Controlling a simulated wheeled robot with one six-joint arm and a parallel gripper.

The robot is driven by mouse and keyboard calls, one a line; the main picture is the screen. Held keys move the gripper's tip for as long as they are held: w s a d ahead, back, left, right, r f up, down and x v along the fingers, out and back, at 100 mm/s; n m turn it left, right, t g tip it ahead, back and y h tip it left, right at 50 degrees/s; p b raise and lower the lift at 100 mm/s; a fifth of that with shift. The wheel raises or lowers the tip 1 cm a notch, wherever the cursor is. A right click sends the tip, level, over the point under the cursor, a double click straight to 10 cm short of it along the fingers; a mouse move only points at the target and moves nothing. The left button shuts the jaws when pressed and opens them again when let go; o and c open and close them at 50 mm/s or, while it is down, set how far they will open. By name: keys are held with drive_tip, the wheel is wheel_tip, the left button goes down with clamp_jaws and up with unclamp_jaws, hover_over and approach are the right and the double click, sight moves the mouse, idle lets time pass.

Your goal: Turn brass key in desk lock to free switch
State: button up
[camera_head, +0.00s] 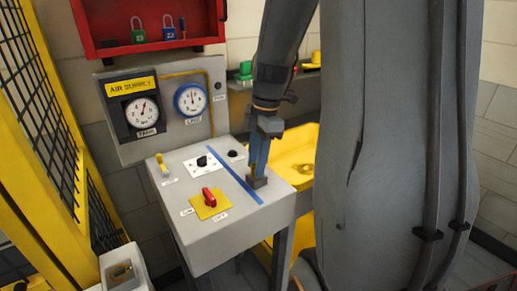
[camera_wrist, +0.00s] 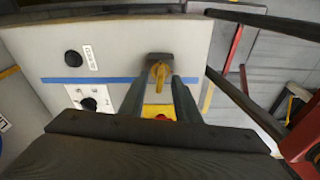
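The desk (camera_head: 222,238) has a sloping light-grey top. A dark lock block (camera_head: 257,182) sits near its right edge; the lock (camera_wrist: 174,57) also shows in the wrist view. The brass key (camera_wrist: 158,72) stands in this block, its bow toward me. In the head view my gripper hides the key. My gripper (camera_head: 259,168) points down over the lock. In the wrist view its two fingers (camera_wrist: 158,82) are on either side of the key, with visible gaps, so it looks open. The red switch (camera_head: 209,197) sits on a yellow plate; its red part (camera_wrist: 161,116) shows between my fingers.
A blue stripe (camera_head: 232,175) crosses the desk top. Black knobs (camera_head: 202,161) and a small yellow-topped piece (camera_head: 160,160) stand beyond it. A gauge panel (camera_head: 164,105) and red padlock cabinet (camera_head: 150,45) are behind. Yellow fencing (camera_head: 62,140) is at left, a yellow bin (camera_head: 292,155) at right.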

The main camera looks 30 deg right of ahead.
drive_tip(key=shift+f, duration=0.35)
clamp_jaws()
